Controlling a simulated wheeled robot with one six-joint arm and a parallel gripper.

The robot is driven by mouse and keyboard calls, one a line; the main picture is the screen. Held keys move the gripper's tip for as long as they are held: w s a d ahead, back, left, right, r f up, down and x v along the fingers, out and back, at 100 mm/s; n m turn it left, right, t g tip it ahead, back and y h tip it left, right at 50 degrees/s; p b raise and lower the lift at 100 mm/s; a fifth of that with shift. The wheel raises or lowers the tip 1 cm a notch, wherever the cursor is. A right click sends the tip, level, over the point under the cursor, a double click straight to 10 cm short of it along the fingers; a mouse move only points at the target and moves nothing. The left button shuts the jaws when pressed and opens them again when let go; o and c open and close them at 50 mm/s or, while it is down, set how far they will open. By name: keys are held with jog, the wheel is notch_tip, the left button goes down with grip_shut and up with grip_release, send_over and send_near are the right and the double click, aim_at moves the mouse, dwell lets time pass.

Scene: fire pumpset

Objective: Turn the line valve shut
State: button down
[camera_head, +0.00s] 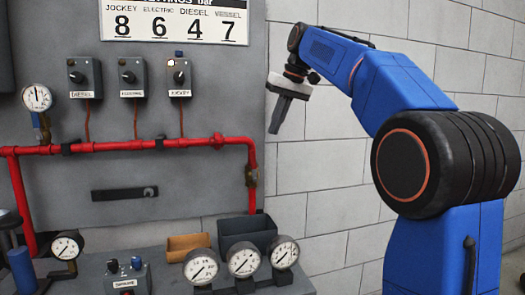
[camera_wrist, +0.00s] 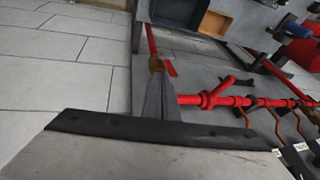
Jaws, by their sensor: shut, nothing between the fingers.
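The red pipe (camera_head: 130,146) runs across the grey panel and bends down at its right end. On that down-going length sits a small brass valve body (camera_head: 251,176), which I take to be the line valve. In the wrist view the brass body (camera_wrist: 155,64) has a short red piece, perhaps its lever, beside it; its exact angle is hard to tell. My gripper (camera_head: 275,130) is shut and empty, pointing down in front of the wall, above and right of the valve. In the wrist view its fingers (camera_wrist: 156,88) partly overlap the pipe.
Three labelled switch boxes (camera_head: 132,77) hang under a number sign (camera_head: 175,22). A gauge (camera_head: 37,98) stands at left; several more gauges (camera_head: 243,260) are below. A dark bin (camera_head: 247,232) and an orange-brown bin (camera_head: 187,246) sit under the pipe. The block wall at right is bare.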

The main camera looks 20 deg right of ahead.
jog(key=d+y, duration=0.3)
jog(key=d, duration=0.3)
send_near(253, 166)
notch_tip(253, 166, down, 3)
jog(key=w, duration=0.2)
jog(key=shift+w+a+t, duration=0.1)
jog(key=shift+a+t, duration=0.3)
jog(key=shift+a, duration=0.25)
jog(key=shift+a+h, duration=0.1)
jog(key=shift+h, duration=0.2)
